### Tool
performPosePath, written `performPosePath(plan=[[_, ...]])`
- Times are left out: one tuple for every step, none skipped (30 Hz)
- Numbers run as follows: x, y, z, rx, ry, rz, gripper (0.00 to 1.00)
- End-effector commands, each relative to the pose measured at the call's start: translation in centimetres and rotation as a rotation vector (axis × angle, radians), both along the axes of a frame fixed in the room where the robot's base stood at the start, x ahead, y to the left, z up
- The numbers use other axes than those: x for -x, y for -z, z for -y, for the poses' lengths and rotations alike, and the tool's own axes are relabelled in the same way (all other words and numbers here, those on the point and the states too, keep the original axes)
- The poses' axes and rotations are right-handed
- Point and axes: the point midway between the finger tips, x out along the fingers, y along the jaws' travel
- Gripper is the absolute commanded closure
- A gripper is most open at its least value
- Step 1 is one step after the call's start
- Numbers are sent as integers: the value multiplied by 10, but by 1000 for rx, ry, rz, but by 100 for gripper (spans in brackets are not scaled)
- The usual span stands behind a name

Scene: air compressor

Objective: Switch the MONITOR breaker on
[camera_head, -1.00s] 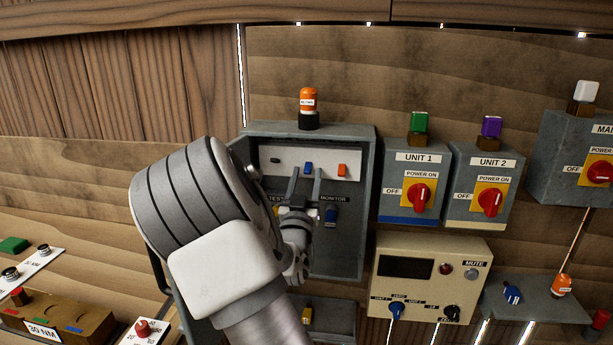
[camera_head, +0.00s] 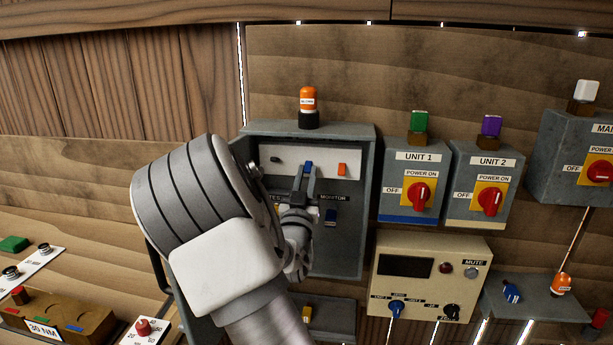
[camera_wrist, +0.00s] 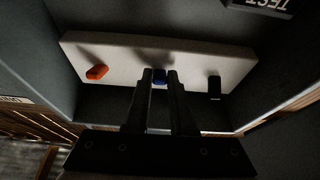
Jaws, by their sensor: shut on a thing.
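A white strip (camera_head: 325,164) inside the open grey cabinet (camera_head: 350,132) carries a black breaker, a blue breaker (camera_head: 308,165) and an orange breaker (camera_head: 342,170). My gripper (camera_head: 304,173) reaches in from below, its two fingers closed on the blue breaker. In the wrist view the blue breaker (camera_wrist: 159,76) shows between the fingertips, with the orange breaker (camera_wrist: 97,72) to the left and the black breaker (camera_wrist: 214,88) to the right. The TEST label is partly hidden by my gripper.
An orange lamp (camera_head: 308,100) stands on top of the cabinet. The UNIT 1 box (camera_head: 408,205) and UNIT 2 box (camera_head: 482,210) are to its right. A beige MUTE box (camera_head: 432,250) is below them. The cabinet's side walls stand close around my gripper.

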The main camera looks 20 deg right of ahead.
Motion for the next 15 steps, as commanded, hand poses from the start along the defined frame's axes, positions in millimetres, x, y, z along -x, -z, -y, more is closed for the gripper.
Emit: performPosePath(plan=[[1,-2,0,-6,0,-9,100],[1,-3,0,-11,1,-16,100],[1,-4,0,-20,1,-27,100],[1,-5,-1,-27,0,-36,100],[2,-7,-1,-35,0,-46,100],[2,-8,-1,-47,0,-65,100],[2,-10,-1,-57,0,-79,100],[2,-11,-1,-68,0,-95,100],[3,-13,-1,-85,-1,-119,100],[3,-14,-2,-97,-1,-137,100],[3,-16,-2,-111,-1,-158,100],[4,-18,-2,-130,-1,-186,100],[4,-20,-2,-146,-1,-208,100],[4,-21,-2,-160,-1,-231,100],[4,-23,-2,-181,-1,-261,100]])
